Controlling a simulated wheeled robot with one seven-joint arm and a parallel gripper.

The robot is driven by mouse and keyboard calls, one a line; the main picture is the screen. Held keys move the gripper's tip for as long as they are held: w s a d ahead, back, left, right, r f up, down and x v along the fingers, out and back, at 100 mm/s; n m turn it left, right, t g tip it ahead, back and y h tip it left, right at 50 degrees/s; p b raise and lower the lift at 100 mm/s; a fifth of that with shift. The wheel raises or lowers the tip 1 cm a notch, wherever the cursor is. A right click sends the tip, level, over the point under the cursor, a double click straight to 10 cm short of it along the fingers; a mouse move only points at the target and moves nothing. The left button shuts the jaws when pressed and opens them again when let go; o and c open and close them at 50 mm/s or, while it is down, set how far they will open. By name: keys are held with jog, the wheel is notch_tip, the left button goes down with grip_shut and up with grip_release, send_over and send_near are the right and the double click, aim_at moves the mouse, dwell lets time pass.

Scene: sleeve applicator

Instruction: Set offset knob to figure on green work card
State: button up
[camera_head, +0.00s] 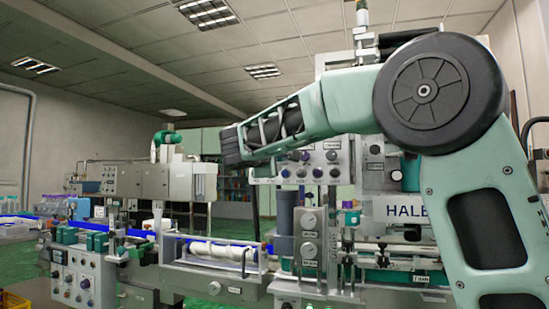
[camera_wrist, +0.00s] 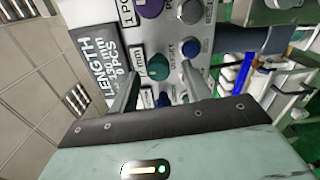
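In the wrist view my gripper (camera_wrist: 160,66) is open, its two grey fingers spread apart and pointing at a grey control panel. A teal knob (camera_wrist: 158,67) shows between the fingers, and a blue knob (camera_wrist: 191,47) shows near the right fingertip. A small "OFFSET" label lies between these knobs; I cannot tell for certain which it names. Whether the fingers touch a knob is unclear. A dark display (camera_wrist: 95,65) reads "LENGTH" with smaller lines in mm and pcs. I cannot make out a green work card. In the head view the fingers are not visible.
Other knobs, purple (camera_wrist: 150,8) and grey (camera_wrist: 191,12), sit close by on the panel. In the head view, the knob panel (camera_head: 322,172) stands behind my arm. A conveyor with white rolls (camera_head: 222,251) and a smaller control box (camera_head: 80,280) are left of it.

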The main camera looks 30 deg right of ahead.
jog(key=shift+s+a, duration=0.1)
jog(key=v, duration=1.7)
jog(key=shift+b, duration=0.45)
jog(key=shift+a+f, duration=0.1)
jog(key=s+a+f+n+g+y, duration=0.1)
jog(key=s+a+f+g+y, duration=0.15)
jog(key=f, duration=0.65)
jog(key=s+a+f+n+g+y, duration=0.1)
jog(key=s+a+f+y, duration=0.15)
jog(key=f, duration=0.55)
jog(key=s+a+f+n+g+y, duration=0.1)
jog(key=s+a+f+y, duration=0.15)
jog(key=f, duration=0.65)
jog(key=s+a+f+m+g+y, duration=0.2)
jog(key=s+a+f+g+y, duration=0.15)
jog(key=s+f, duration=0.55)
jog(key=s+a+f+m+g+y, duration=0.2)
jog(key=s+f+g+y, duration=0.15)
jog(key=s+f, duration=0.65)
notch_tip(320, 180, up, 21)
jog(key=s+p, duration=0.1)
jog(key=p, duration=1.7)
jog(key=shift+s+a+r+p, duration=0.2)
jog(key=shift+a+p, duration=0.1)
jog(key=shift+p, duration=0.1)
